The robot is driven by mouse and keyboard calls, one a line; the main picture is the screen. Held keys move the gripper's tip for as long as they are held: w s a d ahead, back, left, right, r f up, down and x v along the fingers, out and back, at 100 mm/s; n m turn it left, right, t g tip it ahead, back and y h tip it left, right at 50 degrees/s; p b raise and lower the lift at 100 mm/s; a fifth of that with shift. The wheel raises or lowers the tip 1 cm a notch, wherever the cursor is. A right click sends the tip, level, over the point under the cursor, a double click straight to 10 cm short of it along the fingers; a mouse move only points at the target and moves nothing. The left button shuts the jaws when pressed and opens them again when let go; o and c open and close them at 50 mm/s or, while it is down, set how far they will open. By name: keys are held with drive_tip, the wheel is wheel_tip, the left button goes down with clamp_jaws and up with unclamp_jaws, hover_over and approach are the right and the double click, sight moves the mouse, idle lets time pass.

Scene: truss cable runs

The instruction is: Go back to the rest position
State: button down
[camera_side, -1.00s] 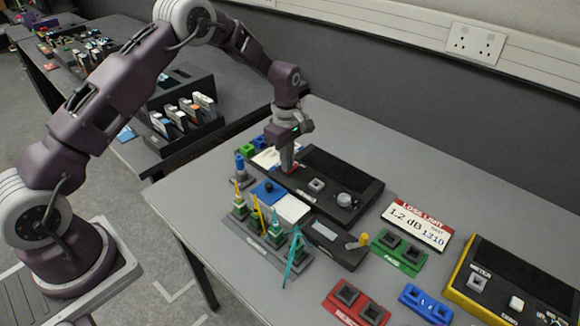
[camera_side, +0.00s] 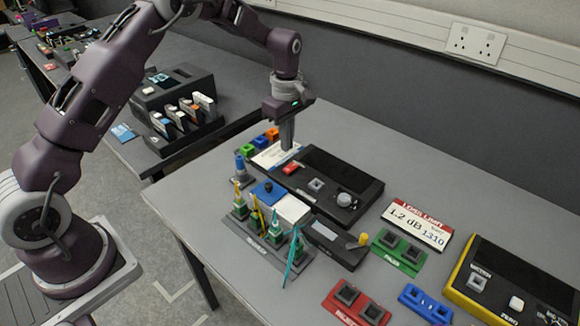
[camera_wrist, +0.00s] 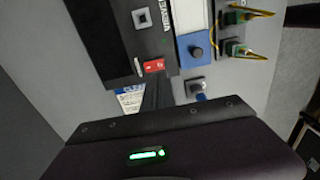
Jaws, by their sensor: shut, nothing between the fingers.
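My gripper (camera_side: 287,146) is shut and empty. It points down above the table, over the back left end of a black instrument box (camera_side: 330,182). A small red block or button (camera_side: 290,168) on that box shows just below and right of the fingertips, apart from them. In the wrist view the red piece (camera_wrist: 153,66) lies on the box edge, beside the dark fingers (camera_wrist: 157,95). The fingers partly cover a white and blue card (camera_wrist: 131,99).
A rack of green-based cable pieces (camera_side: 268,242) stands at the front left. A loss limit sign (camera_side: 418,222), green holder (camera_side: 398,251), red holder (camera_side: 356,303), blue holder (camera_side: 425,303) and yellow-edged meter (camera_side: 515,285) fill the right. The space above the table is clear.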

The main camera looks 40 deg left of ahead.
drive_tip(key=s+d+r+m+t, duration=0.1)
drive_tip(key=s+r+m, duration=0.3)
drive_tip(key=s+r, duration=0.45)
drive_tip(key=s+d+r+m+t, duration=0.2)
drive_tip(key=s+r+m, duration=0.3)
drive_tip(key=r, duration=0.6)
drive_tip(key=s+d+r+m+t, duration=0.1)
drive_tip(key=s+m, duration=0.8)
drive_tip(key=s, duration=1.2)
drive_tip(key=shift+t, duration=0.8)
